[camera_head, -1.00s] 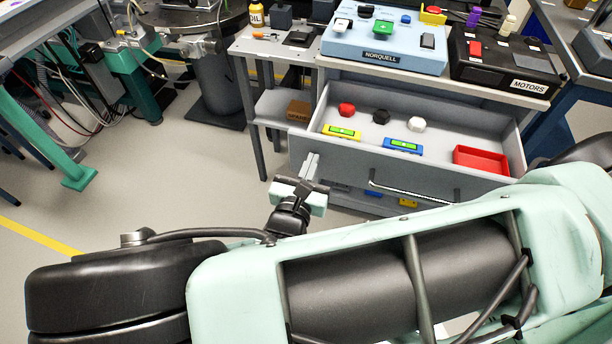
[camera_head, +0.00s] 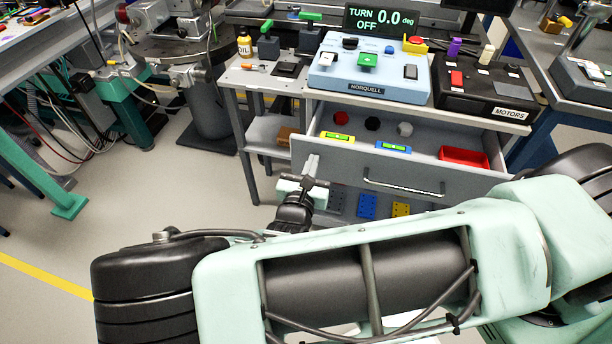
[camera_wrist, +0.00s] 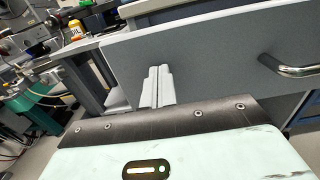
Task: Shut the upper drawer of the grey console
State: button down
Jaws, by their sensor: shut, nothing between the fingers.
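The grey console's upper drawer (camera_head: 348,172) stands partly open in the head view. It holds a yellow level (camera_head: 337,137), a blue level (camera_head: 393,147), a red tray (camera_head: 464,157) and several knobs. Its bar handle (camera_head: 403,188) is right of my gripper; the handle also shows in the wrist view (camera_wrist: 289,69). My gripper (camera_head: 312,163) is shut and empty, its fingertips at the left part of the drawer front. In the wrist view the fingers (camera_wrist: 157,85) point at the front panel (camera_wrist: 200,55); I cannot tell whether they touch it.
A blue NORQUELL control box (camera_head: 367,72) and a black MOTORS box (camera_head: 490,92) stand on the console top. Below the drawer are blue (camera_head: 367,206) and yellow (camera_head: 401,209) plates. A small side table (camera_head: 262,78) stands left.

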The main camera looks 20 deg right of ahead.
jog(key=p+x, duration=0.3)
jog(key=x, duration=1.1)
jog(key=shift+w+d+p, duration=0.25)
jog(key=shift+w+p, duration=0.1)
jog(key=shift+w+d+r, duration=0.1)
jog(key=shift+w, duration=0.05)
